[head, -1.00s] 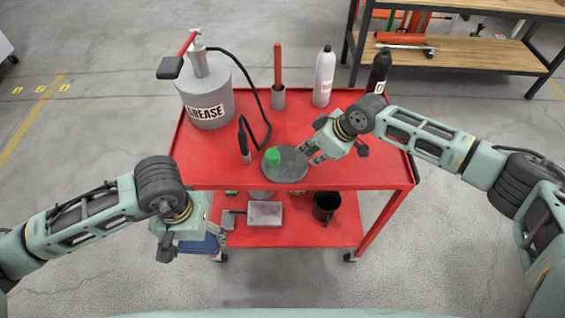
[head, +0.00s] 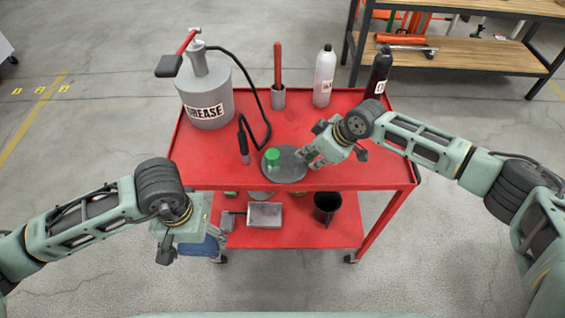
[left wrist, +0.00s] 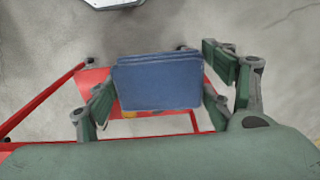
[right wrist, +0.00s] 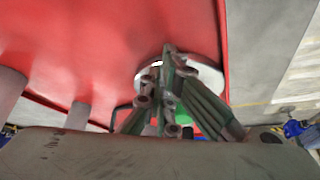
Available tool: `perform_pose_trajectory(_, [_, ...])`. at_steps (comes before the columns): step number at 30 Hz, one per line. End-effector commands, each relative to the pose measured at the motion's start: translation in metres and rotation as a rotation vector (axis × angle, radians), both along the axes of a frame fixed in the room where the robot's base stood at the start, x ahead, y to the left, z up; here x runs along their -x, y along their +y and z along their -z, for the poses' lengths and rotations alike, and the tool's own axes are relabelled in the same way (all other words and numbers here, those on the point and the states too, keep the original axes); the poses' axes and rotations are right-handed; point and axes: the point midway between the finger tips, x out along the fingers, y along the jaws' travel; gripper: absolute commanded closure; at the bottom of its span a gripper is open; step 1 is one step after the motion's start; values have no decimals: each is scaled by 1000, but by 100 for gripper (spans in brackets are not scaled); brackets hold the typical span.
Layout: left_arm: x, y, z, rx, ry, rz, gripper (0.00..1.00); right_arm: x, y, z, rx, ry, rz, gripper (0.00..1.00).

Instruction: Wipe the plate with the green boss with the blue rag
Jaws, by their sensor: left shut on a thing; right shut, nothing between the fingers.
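The grey round plate (head: 290,168) with its green boss (head: 272,155) lies on the top shelf of the red cart, near the front edge. In the right wrist view the plate (right wrist: 207,72) shows behind my fingers. My right gripper (head: 303,162) is shut and empty, at the plate's right side; I cannot tell whether it touches. My left gripper (head: 215,240) is in front of the cart, to the left and below the top shelf. It is shut on the folded blue rag (left wrist: 158,85), which also shows in the head view (head: 197,248).
The red cart (head: 330,183) also bears a grease can (head: 205,95) with a black hose, a red-handled tool (head: 278,75), a white bottle (head: 324,78) and a black bottle (head: 379,72). A metal block (head: 264,214) and black mug (head: 326,207) stand on the lower shelf.

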Motion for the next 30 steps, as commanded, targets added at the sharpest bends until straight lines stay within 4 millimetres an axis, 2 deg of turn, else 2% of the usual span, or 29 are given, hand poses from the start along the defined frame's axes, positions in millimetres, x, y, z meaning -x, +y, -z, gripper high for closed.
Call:
perform_pose_trajectory(6, [0, 0, 3, 0, 0, 0, 68, 0, 0, 5, 0, 0, 0, 100])
perform_pose_trajectory(11, [0, 0, -1, 0, 0, 0, 68, 0, 0, 1, -1, -1, 0, 100])
perform_pose_trajectory(30, [0, 0, -50, 0, 0, 0, 68, 0, 0, -50, 0, 1, 0, 100])
